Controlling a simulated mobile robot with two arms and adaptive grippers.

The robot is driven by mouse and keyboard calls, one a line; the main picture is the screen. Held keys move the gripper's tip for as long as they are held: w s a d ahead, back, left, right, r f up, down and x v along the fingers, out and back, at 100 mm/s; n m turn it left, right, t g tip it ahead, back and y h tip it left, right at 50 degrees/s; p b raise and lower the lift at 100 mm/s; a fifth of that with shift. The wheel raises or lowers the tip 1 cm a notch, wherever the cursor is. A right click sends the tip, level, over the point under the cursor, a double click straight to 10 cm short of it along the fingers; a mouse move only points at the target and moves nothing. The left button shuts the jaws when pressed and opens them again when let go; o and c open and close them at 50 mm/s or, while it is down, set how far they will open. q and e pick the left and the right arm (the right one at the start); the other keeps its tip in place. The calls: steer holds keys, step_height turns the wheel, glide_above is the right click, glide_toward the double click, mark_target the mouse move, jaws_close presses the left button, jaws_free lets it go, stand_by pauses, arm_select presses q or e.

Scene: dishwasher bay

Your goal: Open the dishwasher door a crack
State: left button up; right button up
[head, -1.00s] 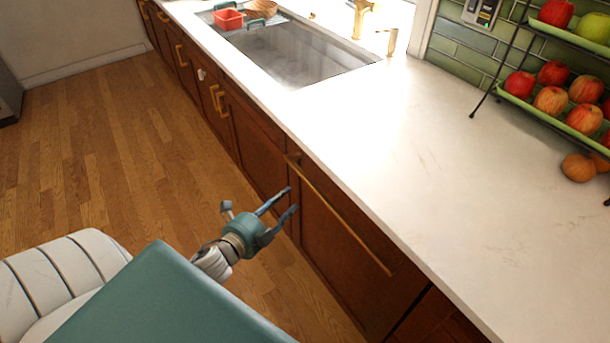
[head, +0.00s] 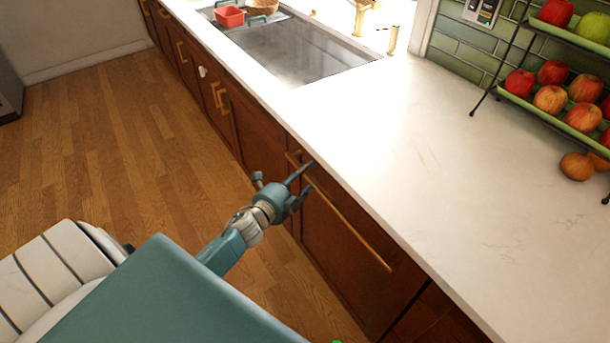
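The dishwasher door (head: 335,255) is a brown wood-fronted panel under the counter, with a long gold bar handle (head: 350,228) near its top edge. The door looks closed, flush with the cabinet fronts. My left gripper (head: 307,177), teal with dark fingers, is at the upper left end of the handle. Its two fingers are apart, one on the upper side and one on the lower side of the bar as seen here. I cannot tell whether they touch it. My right gripper is not in view.
The white counter (head: 420,180) overhangs just above the handle. A sink (head: 300,50) with a red container (head: 230,16) lies behind. A tiered fruit rack (head: 545,105) stands at right. The wooden floor (head: 130,150) in front of the cabinets is clear.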

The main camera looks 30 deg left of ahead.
arm_select(q)
jaws_close()
steer(key=shift+s+f, duration=0.15)
steer(key=shift+s, duration=0.1)
steer(key=s+a+f+b, duration=0.1)
steer(key=s+a+f, duration=0.1)
steer(key=s, duration=0.6)
steer(key=s+a+f+b, duration=0.2)
steer(key=s+a+f, duration=0.1)
steer(key=s, duration=0.5)
steer(key=shift+s+a, duration=0.15)
steer(key=shift+a, duration=0.7)
steer(key=shift+f, duration=0.1)
steer(key=shift+c, duration=0.7)
jaws_free()
steer(key=shift+o, duration=0.7)
steer(key=shift+w, duration=0.2)
